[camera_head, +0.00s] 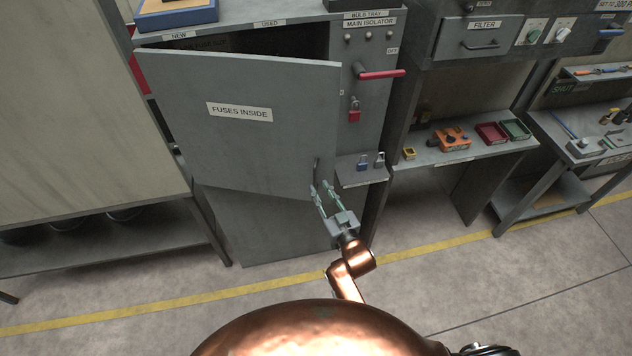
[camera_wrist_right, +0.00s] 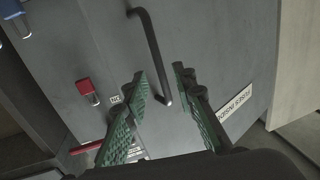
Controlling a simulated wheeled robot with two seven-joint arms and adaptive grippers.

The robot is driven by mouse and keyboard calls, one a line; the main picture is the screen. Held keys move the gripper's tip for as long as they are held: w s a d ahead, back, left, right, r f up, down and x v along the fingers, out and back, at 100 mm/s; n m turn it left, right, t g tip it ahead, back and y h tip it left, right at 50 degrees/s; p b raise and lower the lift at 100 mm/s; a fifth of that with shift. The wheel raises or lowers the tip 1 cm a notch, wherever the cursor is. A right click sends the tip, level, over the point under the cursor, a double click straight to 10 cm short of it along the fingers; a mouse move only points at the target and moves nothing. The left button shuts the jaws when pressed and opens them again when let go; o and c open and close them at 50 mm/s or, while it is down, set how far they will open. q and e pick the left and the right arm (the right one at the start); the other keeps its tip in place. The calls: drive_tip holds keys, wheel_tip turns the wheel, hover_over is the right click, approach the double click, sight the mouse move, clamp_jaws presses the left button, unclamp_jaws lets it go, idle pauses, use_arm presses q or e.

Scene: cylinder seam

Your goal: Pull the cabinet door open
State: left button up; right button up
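The grey cabinet door (camera_head: 265,110), labelled "FUSES INSIDE", stands ajar. Its right edge is swung out from the cabinet (camera_head: 235,20), and a dark gap shows above it. The dark bar handle (camera_head: 317,166) is near the door's lower right edge. It also shows in the right wrist view (camera_wrist_right: 150,55). My right gripper (camera_head: 321,187) is open just below the handle. In the wrist view the handle's end appears between the spread green finger pads (camera_wrist_right: 160,82), with no visible grip on it. My left gripper is not in view.
A red isolator lever (camera_head: 382,74) and a red padlock (camera_head: 354,112) are right of the door. A small shelf (camera_head: 362,178) with padlocks juts out near my right gripper. A workbench (camera_head: 470,152) stands farther right. The floor (camera_head: 290,285) before the cabinet is clear.

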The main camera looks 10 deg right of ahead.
drive_tip(key=v, duration=0.6)
drive_tip(key=shift+s, duration=0.35)
